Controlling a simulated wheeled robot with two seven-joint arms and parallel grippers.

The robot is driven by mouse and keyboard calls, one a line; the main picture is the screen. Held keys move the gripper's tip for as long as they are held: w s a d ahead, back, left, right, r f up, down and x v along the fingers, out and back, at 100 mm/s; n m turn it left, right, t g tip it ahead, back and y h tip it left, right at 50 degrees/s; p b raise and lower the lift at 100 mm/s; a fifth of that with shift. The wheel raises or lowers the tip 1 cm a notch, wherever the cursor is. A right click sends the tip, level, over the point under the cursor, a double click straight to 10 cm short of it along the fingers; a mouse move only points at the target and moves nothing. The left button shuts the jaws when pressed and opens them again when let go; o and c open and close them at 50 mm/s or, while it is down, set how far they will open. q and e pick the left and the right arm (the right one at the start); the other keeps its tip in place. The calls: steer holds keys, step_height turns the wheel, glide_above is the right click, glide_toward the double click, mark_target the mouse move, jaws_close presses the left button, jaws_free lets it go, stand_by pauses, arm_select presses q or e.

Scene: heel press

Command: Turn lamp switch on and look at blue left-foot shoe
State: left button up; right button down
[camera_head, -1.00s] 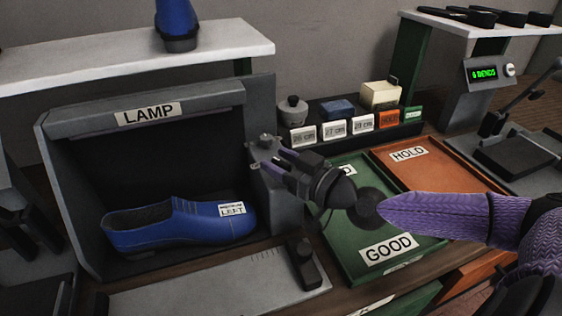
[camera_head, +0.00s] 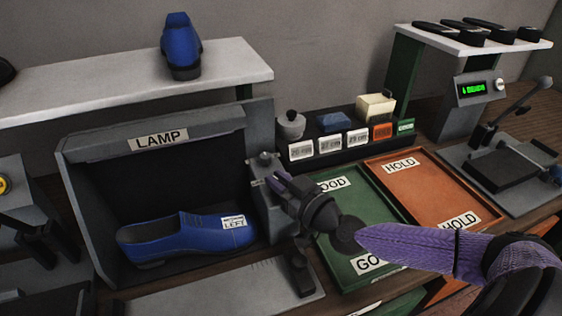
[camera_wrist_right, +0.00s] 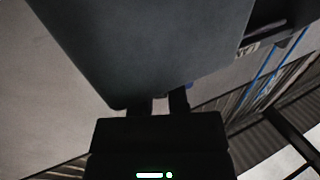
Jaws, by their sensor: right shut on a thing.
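The blue left-foot shoe (camera_head: 185,238) lies inside the grey lamp box (camera_head: 88,215), toe to the right, with a white LEFT label. The box interior is dark. My right gripper (camera_head: 272,180) is at the box's right side post. It is shut on a small part there, apparently the lamp switch, which the fingers mostly hide. In the right wrist view the fingers (camera_wrist_right: 165,101) meet the lower edge of a grey panel. My left gripper is not in view.
Another blue shoe (camera_head: 182,48) stands on the white shelf (camera_head: 95,88) above. A green GOOD tray (camera_head: 385,215) and orange HOLD tray (camera_head: 425,190) lie to the right, beneath and beyond my right arm. A ruled plate (camera_head: 215,290) lies in front of the box.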

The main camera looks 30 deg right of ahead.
steer(key=m+h+p, duration=0.2)
steer(key=p, duration=0.1)
steer(key=m+h+p, duration=0.1)
steer(key=h+p, duration=0.2)
steer(key=p, duration=0.1)
steer(key=m+h+p, duration=0.2)
steer(key=h+p, duration=0.1)
steer(key=shift+a+r+m+g, duration=0.1)
steer(key=shift+r+m+g, duration=0.15)
steer(key=shift+m+g, duration=0.05)
steer(key=m+h, duration=0.1)
steer(key=h, duration=0.1)
steer(key=m+g+h+p, duration=0.1)
steer(key=shift+f+g+h, duration=0.2)
steer(key=shift+g+h, duration=0.1)
steer(key=shift+h, duration=0.1)
steer(key=shift+m+g+h, duration=1.1)
steer(key=shift+m+h, duration=0.2)
steer(key=shift+h, duration=0.5)
steer(key=c, duration=0.6)
jaws_free()
